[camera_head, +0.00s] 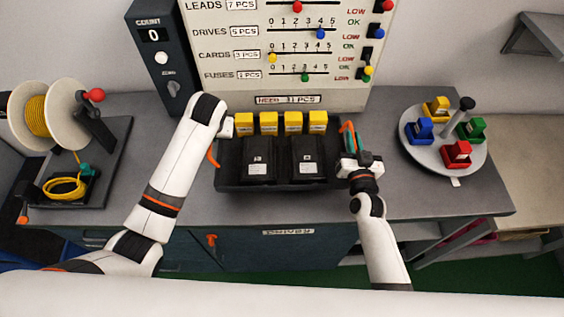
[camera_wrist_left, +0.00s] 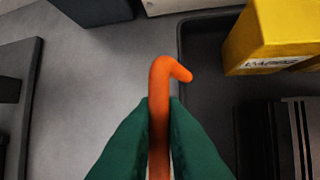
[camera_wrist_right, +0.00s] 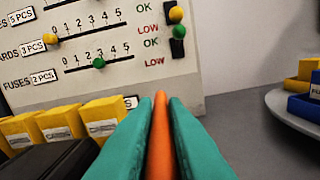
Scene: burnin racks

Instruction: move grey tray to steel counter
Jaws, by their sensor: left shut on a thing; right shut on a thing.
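The dark grey tray (camera_head: 275,187) is in the middle of the head view at the grey counter (camera_head: 440,203). It holds two black boxes (camera_head: 257,160) and a row of yellow boxes (camera_head: 293,122). I cannot tell whether it rests on the counter or hangs just above it. My left gripper (camera_wrist_left: 158,110) is shut on the tray's left orange handle (camera_wrist_left: 163,78), mostly hidden by the arm in the head view. My right gripper (camera_head: 351,150) is shut on the right orange handle (camera_wrist_right: 160,130). The tray looks roughly level.
A cable spool stand (camera_head: 95,150) is on the left of the counter. A round turntable (camera_head: 435,158) with coloured blocks is on the right. A large gauge board (camera_head: 230,60) and a counter box (camera_head: 155,55) stand behind. Grey surface is free between tray and turntable.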

